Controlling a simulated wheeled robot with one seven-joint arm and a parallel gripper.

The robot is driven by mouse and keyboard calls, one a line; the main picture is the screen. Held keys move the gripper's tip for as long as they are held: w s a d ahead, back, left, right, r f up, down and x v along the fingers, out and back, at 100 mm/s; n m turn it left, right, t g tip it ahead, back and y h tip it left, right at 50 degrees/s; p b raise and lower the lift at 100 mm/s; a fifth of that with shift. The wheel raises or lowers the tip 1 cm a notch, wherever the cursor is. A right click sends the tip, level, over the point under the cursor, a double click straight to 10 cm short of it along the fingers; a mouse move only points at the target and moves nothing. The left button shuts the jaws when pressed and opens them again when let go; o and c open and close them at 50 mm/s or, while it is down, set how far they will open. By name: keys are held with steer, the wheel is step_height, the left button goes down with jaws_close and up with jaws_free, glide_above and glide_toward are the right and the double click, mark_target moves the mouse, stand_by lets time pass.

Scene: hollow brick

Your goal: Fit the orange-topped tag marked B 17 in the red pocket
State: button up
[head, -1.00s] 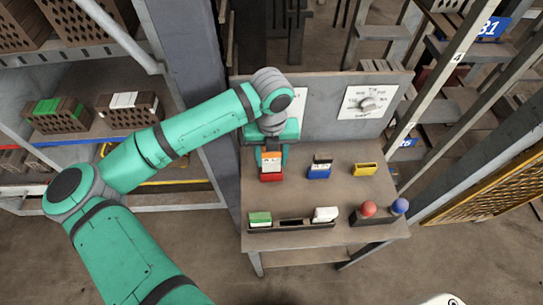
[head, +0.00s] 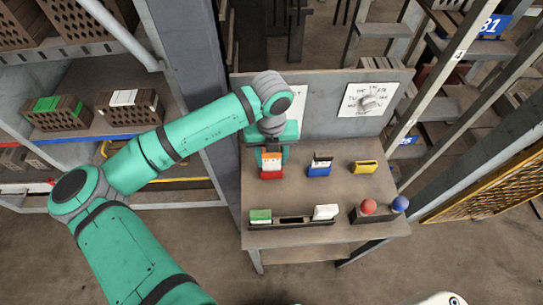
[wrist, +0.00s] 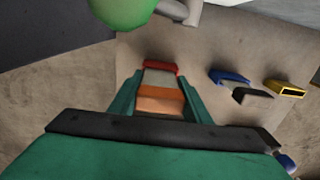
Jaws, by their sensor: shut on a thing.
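The orange-topped tag (head: 271,159) is upright at the red pocket (head: 271,174), at the back left of the table. My gripper (head: 270,150) is above the pocket and shut on the tag. In the wrist view the orange top (wrist: 160,101) lies between the two fingers, and the pale lower part of the tag meets the rim of the red pocket (wrist: 162,67). The tag's lower end is hidden, and I cannot tell how deep it sits. The lettering is too small to read.
To the right are a blue pocket (head: 319,171) holding a dark-topped tag and an empty yellow pocket (head: 366,167). In front, a dark rack (head: 292,223) holds a green-topped tag and a white one. Red (head: 368,207) and blue (head: 400,204) knobs stand front right. A grey panel rises behind.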

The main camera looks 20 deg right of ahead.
mark_target(271, 171)
steer(key=shift+f, duration=1.5)
stand_by(0.4)
steer(key=o, duration=1.1)
step_height(271, 171, up, 11)
steer(key=shift+f, duration=0.1)
